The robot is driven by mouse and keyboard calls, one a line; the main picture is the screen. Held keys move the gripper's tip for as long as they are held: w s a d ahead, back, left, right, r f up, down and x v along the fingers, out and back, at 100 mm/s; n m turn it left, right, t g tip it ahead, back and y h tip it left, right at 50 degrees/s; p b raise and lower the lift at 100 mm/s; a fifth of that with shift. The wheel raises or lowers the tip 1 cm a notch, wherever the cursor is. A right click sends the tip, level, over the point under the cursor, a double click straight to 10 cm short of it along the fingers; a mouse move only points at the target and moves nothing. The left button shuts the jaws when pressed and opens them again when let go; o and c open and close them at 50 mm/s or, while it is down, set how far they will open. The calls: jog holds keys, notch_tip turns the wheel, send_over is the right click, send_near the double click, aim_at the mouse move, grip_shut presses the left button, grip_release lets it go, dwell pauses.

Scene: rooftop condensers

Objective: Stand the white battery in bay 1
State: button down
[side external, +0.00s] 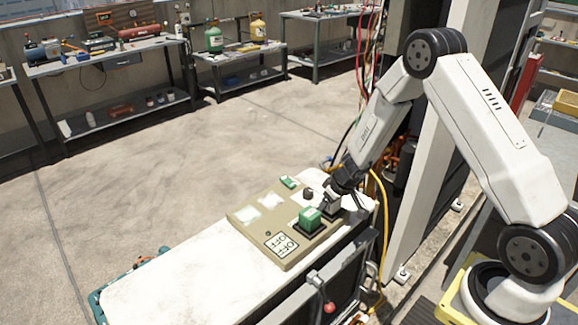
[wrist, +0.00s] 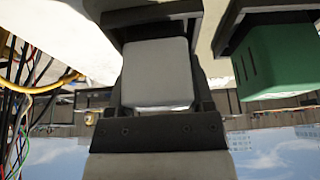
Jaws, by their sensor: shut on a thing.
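My gripper (wrist: 160,100) is shut on the white battery (wrist: 157,75), a pale block with rounded corners between the jaws. A dark bay frame (wrist: 150,14) lies just beyond the battery in the wrist view; I cannot tell whether the battery is inside it or how deep. In the side view my gripper (side external: 333,204) is low over the right end of the tan board (side external: 248,218), and it mostly hides the white battery. No bay number is readable.
A green battery (side external: 310,217) stands in a dark bay close beside my gripper; it also shows in the wrist view (wrist: 275,62). Another green piece (side external: 289,182) lies at the board's back edge, near a black knob (side external: 308,193). A yellow hose (side external: 380,215) hangs to the right.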

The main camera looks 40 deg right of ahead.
grip_release()
jog(key=shift+f, duration=0.1)
jog(key=shift+v, duration=3.9)
